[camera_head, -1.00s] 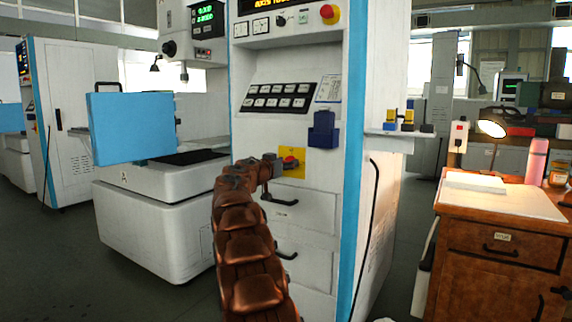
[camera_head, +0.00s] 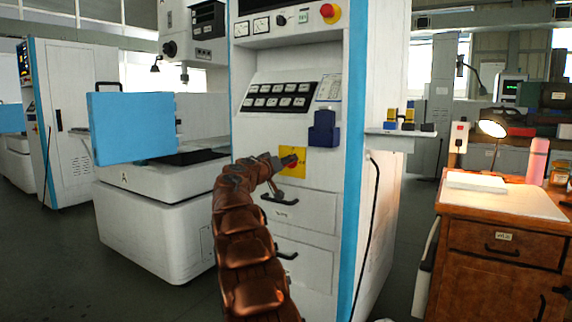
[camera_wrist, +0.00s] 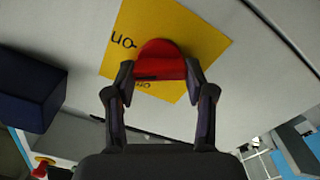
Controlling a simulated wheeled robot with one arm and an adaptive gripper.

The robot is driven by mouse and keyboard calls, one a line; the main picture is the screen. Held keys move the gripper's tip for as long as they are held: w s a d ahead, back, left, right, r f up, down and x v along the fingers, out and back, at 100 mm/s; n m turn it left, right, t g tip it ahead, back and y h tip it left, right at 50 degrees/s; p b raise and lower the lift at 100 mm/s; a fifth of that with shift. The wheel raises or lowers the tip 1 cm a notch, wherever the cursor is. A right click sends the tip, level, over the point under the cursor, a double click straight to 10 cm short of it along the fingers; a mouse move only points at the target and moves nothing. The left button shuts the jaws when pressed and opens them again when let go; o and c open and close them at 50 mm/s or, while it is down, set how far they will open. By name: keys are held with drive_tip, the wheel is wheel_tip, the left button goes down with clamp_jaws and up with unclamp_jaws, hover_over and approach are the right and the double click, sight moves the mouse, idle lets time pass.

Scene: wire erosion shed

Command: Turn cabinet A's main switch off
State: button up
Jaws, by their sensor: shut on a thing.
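The main switch is a red knob (camera_head: 290,160) on a yellow plate (camera_head: 298,172) on the front of the tall white and blue cabinet (camera_head: 354,130). The white machine base to its left carries the letter A (camera_head: 124,177). In the wrist view the red knob (camera_wrist: 160,57) sits between the two fingers of my gripper (camera_wrist: 160,74), which is shut on it. The yellow plate (camera_wrist: 198,32) shows "on" and a partly covered second word by the knob. In the head view my gripper (camera_head: 279,163) reaches the plate from the left. The cabinet's top display (camera_head: 262,3) is dark.
A dark blue box (camera_head: 322,130) juts out right above the plate. A drawer handle (camera_head: 279,198) lies just below. A red and yellow push button (camera_head: 330,13) is higher up. A blue panel (camera_head: 132,127) stands left; a wooden desk (camera_head: 500,215) stands right.

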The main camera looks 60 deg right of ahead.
drive_tip(key=shift+w+f+n+p, duration=0.1)
drive_tip(key=shift+n+p, duration=1.15)
drive_tip(key=shift+n, duration=1.65)
drive_tip(key=shift+w+f+n+p, duration=0.1)
drive_tip(key=shift+n+p, duration=1.1)
drive_tip(key=shift+n, duration=1.7)
drive_tip(key=o, duration=1.2)
drive_tip(key=shift+c, duration=0.2)
drive_tip(key=shift+a, duration=0.15)
drive_tip(key=a, duration=1.1)
drive_tip(key=shift+s+a, duration=0.3)
drive_tip(key=shift+a, duration=0.1)
